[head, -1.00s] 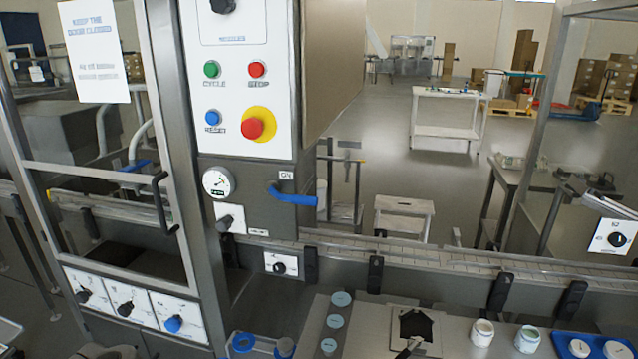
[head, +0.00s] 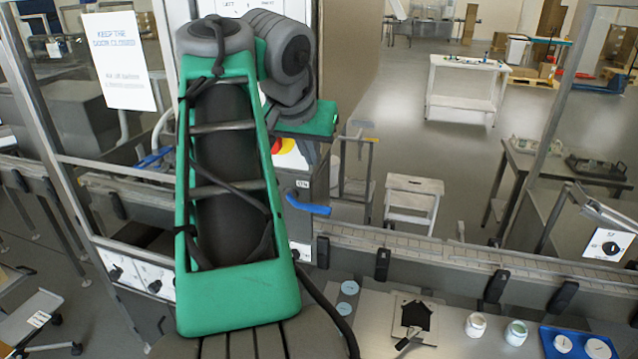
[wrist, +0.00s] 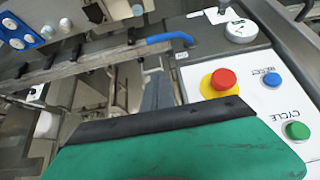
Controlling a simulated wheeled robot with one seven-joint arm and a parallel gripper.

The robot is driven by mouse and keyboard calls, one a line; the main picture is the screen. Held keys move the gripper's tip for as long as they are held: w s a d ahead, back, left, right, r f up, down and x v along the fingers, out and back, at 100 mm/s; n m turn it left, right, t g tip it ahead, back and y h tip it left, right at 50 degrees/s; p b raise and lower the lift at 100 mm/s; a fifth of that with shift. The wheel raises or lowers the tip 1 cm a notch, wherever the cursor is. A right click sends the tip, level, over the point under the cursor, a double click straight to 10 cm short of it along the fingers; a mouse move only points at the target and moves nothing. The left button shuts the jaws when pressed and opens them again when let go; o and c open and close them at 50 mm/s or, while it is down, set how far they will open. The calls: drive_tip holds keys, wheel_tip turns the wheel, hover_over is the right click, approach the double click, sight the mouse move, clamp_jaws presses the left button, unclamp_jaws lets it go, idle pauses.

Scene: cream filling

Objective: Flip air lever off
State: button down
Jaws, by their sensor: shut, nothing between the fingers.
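My gripper's green housing with a black edge fills the bottom of the wrist view. My gripper (wrist: 158,90) seems to show beyond that edge as a narrow grey shape, shut and empty, apart from the lever. In the head view my arm hides the gripper's fingers and most of the control panel.
The red stop button on its yellow ring (wrist: 220,84), the blue button (wrist: 271,79) and the green cycle button (wrist: 297,130) are close to my gripper. A conveyor rail (head: 400,250) runs below the lever. Jars (head: 476,325) and a blue tray (head: 550,335) stand front right.

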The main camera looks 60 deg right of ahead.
drive_tip(key=b, duration=0.4)
hover_over(319, 211)
drive_tip(key=f, duration=0.8)
drive_tip(key=shift+d+f, duration=0.15)
drive_tip(key=shift+d, duration=0.05)
drive_tip(key=shift+a+f, duration=0.2)
drive_tip(key=shift+f, duration=1.85)
